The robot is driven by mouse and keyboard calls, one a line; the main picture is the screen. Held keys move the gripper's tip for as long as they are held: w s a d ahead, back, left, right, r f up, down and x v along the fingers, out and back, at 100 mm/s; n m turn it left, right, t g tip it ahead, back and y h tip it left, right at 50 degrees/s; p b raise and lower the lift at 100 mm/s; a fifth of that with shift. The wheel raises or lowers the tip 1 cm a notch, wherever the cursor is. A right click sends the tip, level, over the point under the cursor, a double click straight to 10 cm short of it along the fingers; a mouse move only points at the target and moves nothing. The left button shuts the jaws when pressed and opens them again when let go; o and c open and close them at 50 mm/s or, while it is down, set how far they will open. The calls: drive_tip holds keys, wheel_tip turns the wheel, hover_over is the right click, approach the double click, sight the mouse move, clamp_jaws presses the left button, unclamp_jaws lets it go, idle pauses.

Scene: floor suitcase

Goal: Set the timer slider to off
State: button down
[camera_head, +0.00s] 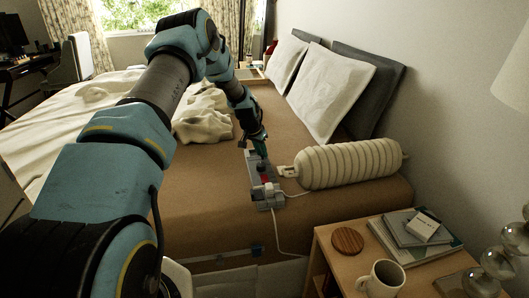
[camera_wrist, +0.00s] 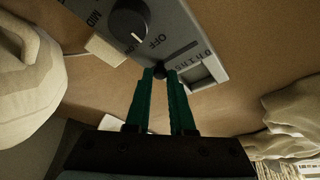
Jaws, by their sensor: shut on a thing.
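A grey control box (camera_head: 254,164) lies on the brown bed cover, and my gripper (camera_head: 260,148) reaches down to its far end. In the wrist view, its grey panel (camera_wrist: 185,22) carries a round black dial (camera_wrist: 129,17), with the letters OFF and MID visible. A thin dark slot runs along the panel, and a small black slider knob (camera_wrist: 159,71) sits at its lower-left end. The green fingers of my gripper (camera_wrist: 160,76) are shut on this knob, one on each side. The fingertips hide part of the panel edge. The slider's marks are too unclear to read fully.
A ribbed cream bolster (camera_head: 345,165) lies right of the box. A white cord (camera_head: 278,228) hangs over the bed's front edge. The nightstand (camera_head: 330,262) holds a mug (camera_head: 382,279), books (camera_head: 425,256) and a wooden coaster (camera_head: 347,241). Pillows (camera_head: 335,90) stand behind. Rumpled bedding lies left.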

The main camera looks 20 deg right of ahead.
sight(250, 159)
drive_tip(key=a, duration=0.5)
drive_tip(key=shift+w+a, duration=0.25)
drive_tip(key=shift+a, duration=0.1)
drive_tip(key=c, duration=0.8)
unclamp_jaws()
drive_tip(key=shift+r+b, duration=0.1)
drive_tip(key=shift+b, duration=0.2)
drive_tip(key=b+v, duration=0.1)
drive_tip(key=v, duration=0.9)
drive_tip(key=shift+s+a+r, duration=0.1)
drive_tip(key=shift+a+r, duration=0.05)
drive_tip(key=shift+r, duration=0.1)
drive_tip(key=s+a+r+n+y+p, duration=0.1)
drive_tip(key=s+a+r, duration=0.4)
drive_tip(key=s, duration=0.5)
drive_tip(key=s+a+r+n+y+p, duration=0.1)
drive_tip(key=s+a+r+n+p, duration=0.2)
drive_tip(key=s+a, duration=0.7)
drive_tip(key=s+a+r+n+g+y+p, duration=0.1)
drive_tip(key=s+a+r+n+p, duration=0.2)
drive_tip(key=s+a+r, duration=0.4)
drive_tip(key=shift+s+a+r+n, duration=0.1)
drive_tip(key=shift+s+a+n, duration=0.15)
drive_tip(key=shift+s, duration=0.35)
drive_tip(key=shift+s+a+r+n, duration=0.1)
drive_tip(key=shift+s+n, duration=0.25)
drive_tip(key=shift+s, duration=0.2)
drive_tip(key=shift+s+a+r+n, duration=0.1)
drive_tip(key=shift+s+a+n, duration=0.15)
drive_tip(key=shift+s, duration=0.35)
